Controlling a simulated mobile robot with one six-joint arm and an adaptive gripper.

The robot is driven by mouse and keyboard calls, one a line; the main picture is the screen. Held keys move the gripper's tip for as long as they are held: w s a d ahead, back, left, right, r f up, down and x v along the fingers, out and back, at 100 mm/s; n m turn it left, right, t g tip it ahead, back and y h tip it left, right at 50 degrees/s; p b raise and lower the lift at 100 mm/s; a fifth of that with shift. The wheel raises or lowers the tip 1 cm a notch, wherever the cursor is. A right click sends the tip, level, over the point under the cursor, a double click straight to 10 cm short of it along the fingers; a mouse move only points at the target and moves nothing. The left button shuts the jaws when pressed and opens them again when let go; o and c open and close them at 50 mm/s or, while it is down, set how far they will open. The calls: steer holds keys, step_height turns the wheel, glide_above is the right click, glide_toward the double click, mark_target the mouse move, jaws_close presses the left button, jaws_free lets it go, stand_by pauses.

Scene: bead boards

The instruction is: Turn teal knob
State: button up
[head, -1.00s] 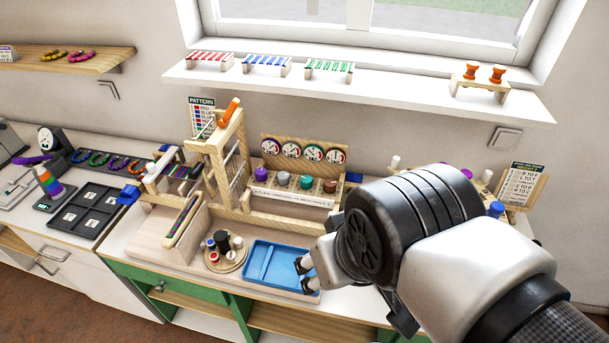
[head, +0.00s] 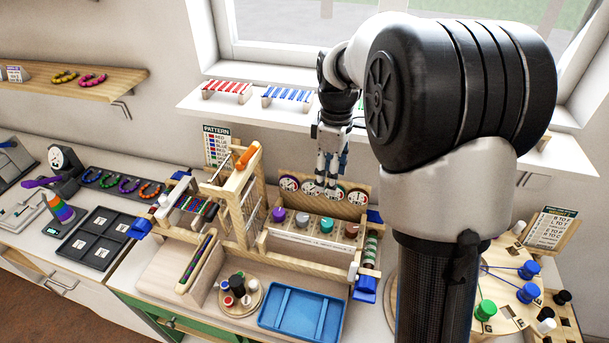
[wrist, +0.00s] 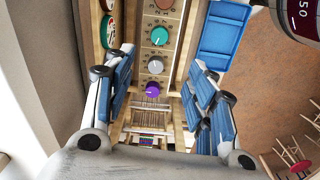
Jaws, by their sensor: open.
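The teal knob (head: 326,226) sits third from the left in a row of knobs on the wooden panel, between the grey knob (head: 302,219) and the brown knob (head: 351,230). In the wrist view the teal knob (wrist: 159,36) shows whole near the top, with a pale pointer mark; the grey knob (wrist: 155,65) and purple knob (wrist: 153,89) lie below it. My gripper (head: 328,187) hangs pointing down above the row, in front of the dials. It is open and empty, its fingers spread on either side of the row in the wrist view, apart from the teal knob.
Round dials (head: 289,184) stand upright just behind the knobs. A wooden bead frame (head: 240,200) rises on the left. A blue tray (head: 300,312) lies in front, and a blue clamp (head: 365,289) is at the right. The window sill (head: 240,108) is behind.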

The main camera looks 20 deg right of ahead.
mark_target(327, 222)
step_height(327, 222, down, 18)
steer(key=b, duration=0.4)
steer(key=shift+r, duration=0.15)
steer(key=shift+c, duration=0.5)
steer(key=c, duration=1)
